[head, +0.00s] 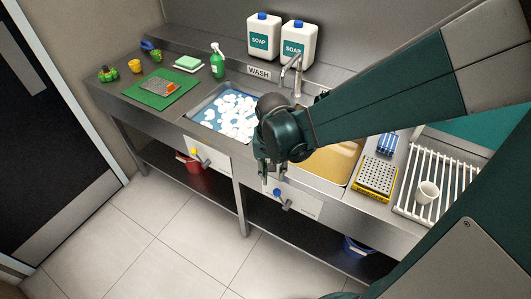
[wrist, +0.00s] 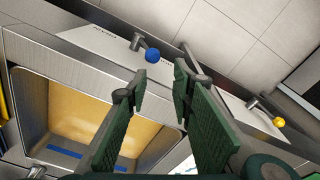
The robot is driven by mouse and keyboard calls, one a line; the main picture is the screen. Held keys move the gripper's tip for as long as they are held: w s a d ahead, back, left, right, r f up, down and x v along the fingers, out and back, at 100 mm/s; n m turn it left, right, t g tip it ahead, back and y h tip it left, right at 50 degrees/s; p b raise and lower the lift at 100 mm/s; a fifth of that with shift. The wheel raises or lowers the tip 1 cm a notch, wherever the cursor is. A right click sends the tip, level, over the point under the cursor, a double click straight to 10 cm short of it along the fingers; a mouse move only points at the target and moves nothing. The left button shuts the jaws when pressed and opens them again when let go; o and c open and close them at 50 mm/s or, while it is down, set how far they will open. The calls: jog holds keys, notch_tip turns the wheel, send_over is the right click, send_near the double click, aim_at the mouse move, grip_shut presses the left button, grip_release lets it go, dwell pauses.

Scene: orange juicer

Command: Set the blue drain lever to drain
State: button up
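The blue drain lever (head: 278,193) is on a white plate on the sink's front panel, below the right-hand basin. In the head view its blue knob is at the upper left of its short metal arm. In the wrist view the blue knob (wrist: 152,55) lies just beyond my fingertips. My gripper (head: 272,181) hangs in front of the counter edge, just above and left of the knob. In the wrist view my gripper (wrist: 160,80) has its two green fingers apart with nothing between them. I cannot tell if a finger touches the knob.
A yellow-knobbed lever (head: 195,153) is on the panel under the left basin (head: 209,98), which holds foamy water. The right basin (head: 325,165) has a yellowish-brown inside. A yellow rack (head: 376,178) and a white cup (head: 427,191) stand at right. The floor in front is clear.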

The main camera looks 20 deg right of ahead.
aim_at(277, 190)
jog(key=shift+s+d+f+g+h, duration=0.2)
jog(key=shift+f+g, duration=0.1)
jog(key=shift+f, duration=0.45)
jog(key=shift+s+d+f+g+h, duration=0.1)
jog(key=shift+s+d+f+g, duration=0.15)
jog(key=shift+f, duration=0.45)
jog(key=shift+f, duration=0.2)
jog(key=shift+s+d+f+b, duration=0.15)
jog(key=shift+f+b, duration=0.25)
jog(key=shift+f, duration=1.45)
jog(key=shift+w+d+f+b, duration=0.1)
jog(key=shift+f+b, duration=0.3)
jog(key=shift+f, duration=1.4)
jog(key=shift+c, duration=0.5)
grip_shut()
